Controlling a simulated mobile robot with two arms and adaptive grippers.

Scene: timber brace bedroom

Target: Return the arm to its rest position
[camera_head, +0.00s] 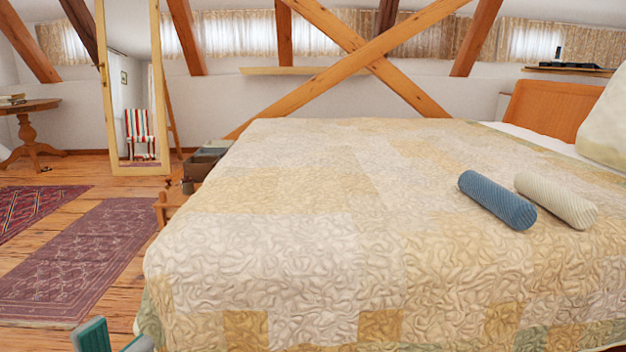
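My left gripper (115,340) shows at the bottom left edge of the head view. Only the tips of its two teal and grey fingers are in the picture, with a gap between them. Nothing shows between the fingers. It is low, at the near left corner of the bed (300,240), over the wooden floor. The rest of the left arm is below the picture. My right gripper is not in view.
The quilted bed fills the middle and right. A blue rolled towel (497,200) and a cream one (556,200) lie on it. Patterned rugs (75,255) cover the floor at left. A standing mirror (133,90), round table (30,108) and timber braces (385,55) are behind.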

